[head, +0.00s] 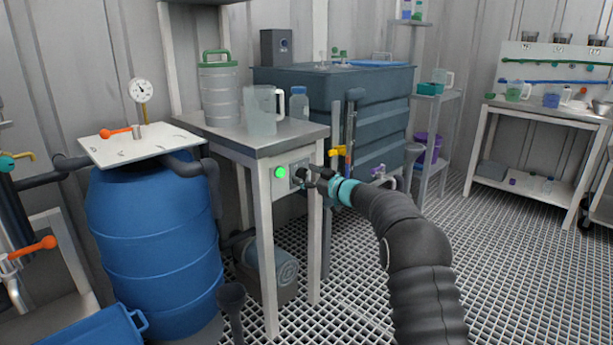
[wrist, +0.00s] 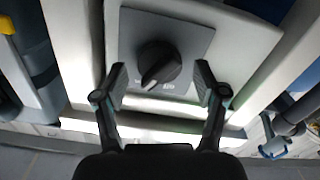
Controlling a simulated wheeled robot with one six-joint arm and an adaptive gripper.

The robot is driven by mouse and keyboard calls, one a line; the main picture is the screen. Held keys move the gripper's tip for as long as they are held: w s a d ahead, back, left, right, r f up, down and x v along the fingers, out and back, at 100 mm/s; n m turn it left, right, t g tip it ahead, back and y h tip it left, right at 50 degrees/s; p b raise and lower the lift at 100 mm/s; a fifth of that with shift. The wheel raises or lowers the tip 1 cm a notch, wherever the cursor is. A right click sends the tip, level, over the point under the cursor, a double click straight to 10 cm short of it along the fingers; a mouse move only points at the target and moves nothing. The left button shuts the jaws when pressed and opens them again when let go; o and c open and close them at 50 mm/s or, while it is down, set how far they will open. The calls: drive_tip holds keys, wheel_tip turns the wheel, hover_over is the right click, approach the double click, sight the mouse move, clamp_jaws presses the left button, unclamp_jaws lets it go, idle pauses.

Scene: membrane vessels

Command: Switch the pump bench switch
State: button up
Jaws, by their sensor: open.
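The pump bench switch is a round black knob with a pale pointer line, on a grey plate. It shows in the wrist view (wrist: 159,66), between my gripper's fingers (wrist: 160,88), which are open, one on each side of it and apart from it. The knob's pointer slants down and left. In the head view my gripper (head: 304,178) is at the front panel of the bench (head: 258,141), and it mostly hides the switch. A green lamp (head: 280,172) glows on the panel just left of the gripper.
On the bench stand a clear jug (head: 262,108), a lidded container (head: 220,92) and a bottle (head: 299,103). A blue barrel (head: 155,245) is at left. A large dark tank (head: 385,100) is behind. The grating floor (head: 510,260) at right is clear.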

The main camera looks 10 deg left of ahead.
drive_tip(key=c, duration=1.1)
drive_tip(key=shift+c, duration=0.2)
drive_tip(key=shift+n, duration=0.3)
drive_tip(key=n+b, duration=0.1)
drive_tip(key=n, duration=0.1)
drive_tip(key=n+b, duration=0.1)
drive_tip(key=n, duration=0.2)
drive_tip(key=shift+s+a+f+n, duration=0.1)
drive_tip(key=shift+f+n, duration=0.05)
drive_tip(key=shift+n, duration=0.15)
drive_tip(key=n+b, duration=0.2)
drive_tip(key=n, duration=0.3)
drive_tip(key=shift+a+n, duration=0.1)
drive_tip(key=shift+n, duration=0.2)
drive_tip(key=shift+b, duration=0.3)
